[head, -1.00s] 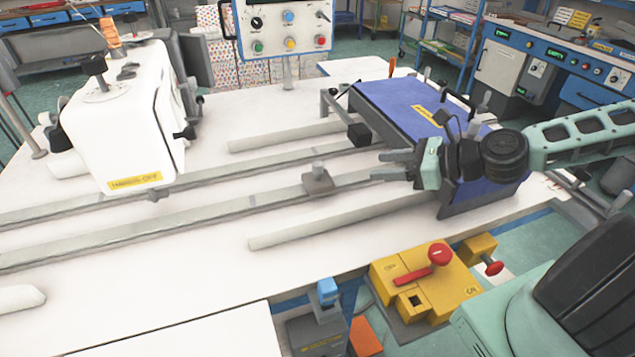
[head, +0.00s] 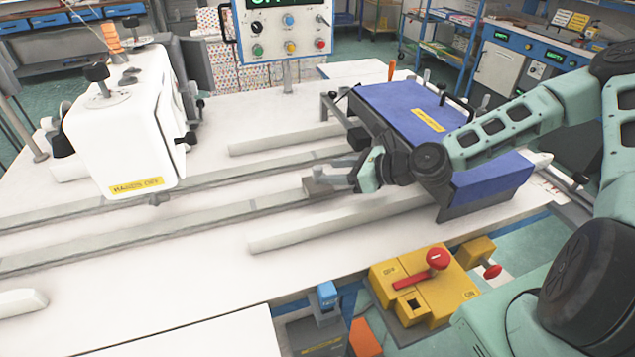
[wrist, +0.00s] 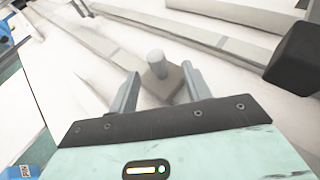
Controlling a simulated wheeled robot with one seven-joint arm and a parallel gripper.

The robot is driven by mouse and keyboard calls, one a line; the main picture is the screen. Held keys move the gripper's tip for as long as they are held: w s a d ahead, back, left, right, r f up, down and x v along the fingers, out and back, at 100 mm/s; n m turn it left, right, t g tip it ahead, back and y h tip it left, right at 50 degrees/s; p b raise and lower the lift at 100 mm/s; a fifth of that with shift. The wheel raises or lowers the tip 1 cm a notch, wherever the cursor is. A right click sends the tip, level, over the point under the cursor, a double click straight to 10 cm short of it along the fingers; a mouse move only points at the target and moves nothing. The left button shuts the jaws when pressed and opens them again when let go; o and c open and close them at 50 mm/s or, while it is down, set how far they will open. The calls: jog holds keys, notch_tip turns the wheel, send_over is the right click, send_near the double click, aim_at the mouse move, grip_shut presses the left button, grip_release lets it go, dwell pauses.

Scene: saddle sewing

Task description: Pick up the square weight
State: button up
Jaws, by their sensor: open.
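The square weight (head: 316,188) is a small grey-brown block with a round upright knob on top. It sits on a rail on the white table. In the wrist view the weight (wrist: 170,88) lies between and just ahead of my two fingers, its knob standing up in the gap. My gripper (head: 327,175) is open and comes at it from the right; its open fingers (wrist: 160,88) show one on either side. In the head view the fingers partly cover the weight and its knob. I cannot tell whether either finger touches it.
A black block (head: 357,136) is behind my gripper and shows at the upper right of the wrist view (wrist: 297,58). A blue sloped panel (head: 400,105) stands right, under my arm. A white machine (head: 120,120) is at left. A yellow switch box (head: 425,290) is in front.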

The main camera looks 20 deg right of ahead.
aim_at(317, 172)
jog(key=shift+p+x, duration=0.75)
jog(key=shift+x, duration=1.85)
jog(key=shift+s+a, duration=0.1)
jog(key=shift+a, duration=0.05)
jog(key=shift+r, duration=0.1)
grip_shut()
